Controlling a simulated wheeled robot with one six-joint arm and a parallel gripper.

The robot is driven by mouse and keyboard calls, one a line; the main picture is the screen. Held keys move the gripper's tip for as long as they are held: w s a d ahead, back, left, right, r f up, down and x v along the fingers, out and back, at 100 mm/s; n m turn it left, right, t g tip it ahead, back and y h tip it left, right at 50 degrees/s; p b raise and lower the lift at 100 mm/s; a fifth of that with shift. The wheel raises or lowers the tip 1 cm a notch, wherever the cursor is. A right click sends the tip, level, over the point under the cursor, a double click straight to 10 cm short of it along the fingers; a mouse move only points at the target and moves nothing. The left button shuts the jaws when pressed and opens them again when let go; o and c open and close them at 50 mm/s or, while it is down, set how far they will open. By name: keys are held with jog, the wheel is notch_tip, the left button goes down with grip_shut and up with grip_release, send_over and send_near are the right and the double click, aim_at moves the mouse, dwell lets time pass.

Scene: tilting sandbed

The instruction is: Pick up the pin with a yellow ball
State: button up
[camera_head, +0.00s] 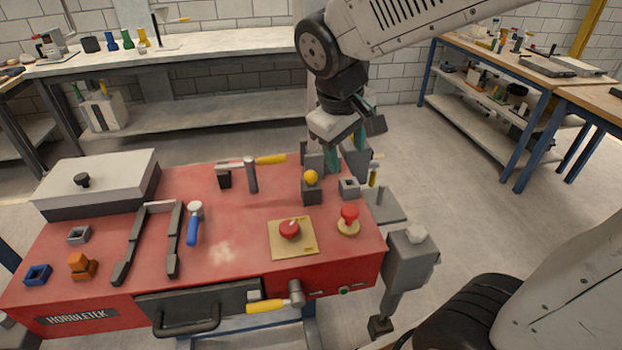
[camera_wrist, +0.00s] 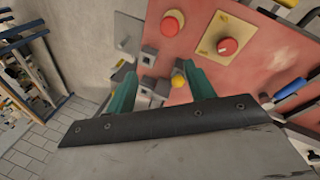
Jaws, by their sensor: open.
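The pin with a yellow ball (camera_head: 311,177) stands upright in a dark square block (camera_head: 311,195) on the right part of the red bench top. The yellow ball (camera_wrist: 178,81) also shows in the wrist view, between and beyond the fingers; its shaft is hidden. My gripper (camera_head: 342,160) hangs above and behind the pin's block, with its green fingers pointing down. In the wrist view my gripper (camera_wrist: 160,82) has its two green fingers apart, with nothing between the tips.
A grey square socket (camera_head: 349,188) stands right of the pin. A red mushroom button (camera_head: 348,216) and a red knob on a yellow plate (camera_head: 292,238) are nearer. The red top (camera_head: 225,270) has free room at front centre.

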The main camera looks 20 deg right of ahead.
aim_at(309, 173)
jog(key=w+a+f+n, duration=0.3)
jog(key=w+a+f, duration=0.2)
jog(key=w, duration=0.5)
jog(key=shift+t+h, duration=0.4)
jog(key=x, duration=0.8)
jog(key=shift+s+a+f, duration=0.1)
jog(key=shift+s, duration=0.1)
jog(key=shift+c, duration=0.3)
jog(key=c, duration=1.1)
